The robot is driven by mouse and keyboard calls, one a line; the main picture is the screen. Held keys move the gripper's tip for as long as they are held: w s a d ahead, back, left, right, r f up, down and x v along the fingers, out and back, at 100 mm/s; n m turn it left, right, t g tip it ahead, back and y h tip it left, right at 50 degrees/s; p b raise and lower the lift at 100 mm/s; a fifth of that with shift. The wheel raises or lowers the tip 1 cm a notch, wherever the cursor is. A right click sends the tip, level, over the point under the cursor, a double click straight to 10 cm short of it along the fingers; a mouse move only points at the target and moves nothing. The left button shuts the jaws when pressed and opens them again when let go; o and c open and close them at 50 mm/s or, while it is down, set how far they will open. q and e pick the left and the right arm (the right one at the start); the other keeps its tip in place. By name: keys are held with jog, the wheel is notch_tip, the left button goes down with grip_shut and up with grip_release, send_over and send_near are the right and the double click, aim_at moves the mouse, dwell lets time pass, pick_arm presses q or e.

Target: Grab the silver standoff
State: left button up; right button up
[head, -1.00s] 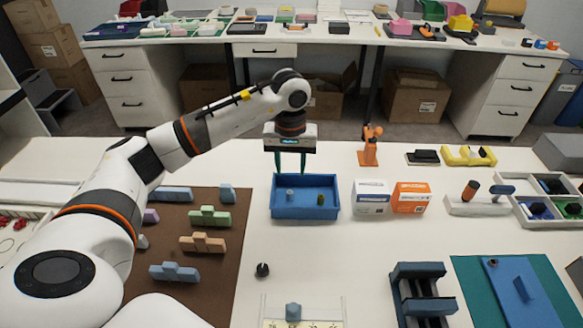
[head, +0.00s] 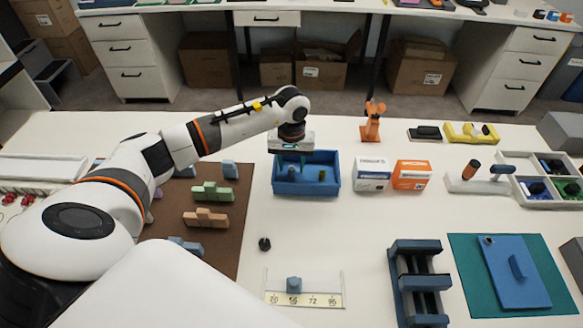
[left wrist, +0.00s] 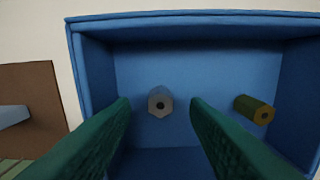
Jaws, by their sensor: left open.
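The silver standoff (left wrist: 160,101) is a grey hexagonal post with a dark hole in its end. It stands in the blue tray (left wrist: 200,20), seen from above in the left wrist view. My left gripper (left wrist: 160,108) is open, its green fingers on either side of the standoff with gaps at both sides. In the head view my left gripper (head: 291,163) reaches down over the left part of the tray (head: 306,189), and the standoff (head: 293,173) shows small and partly hidden by the fingers. My right gripper is not in view.
A brass standoff (left wrist: 254,109) is in the same tray, right of the silver one. White (head: 372,174) and orange (head: 411,175) boxes stand just right of the tray. An orange stand (head: 372,122) is behind them. The table in front of the tray is mostly clear.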

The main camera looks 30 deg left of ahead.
pick_arm(q)
jog(key=shift+f, duration=0.75)
grip_shut()
jog(key=shift+r, duration=0.1)
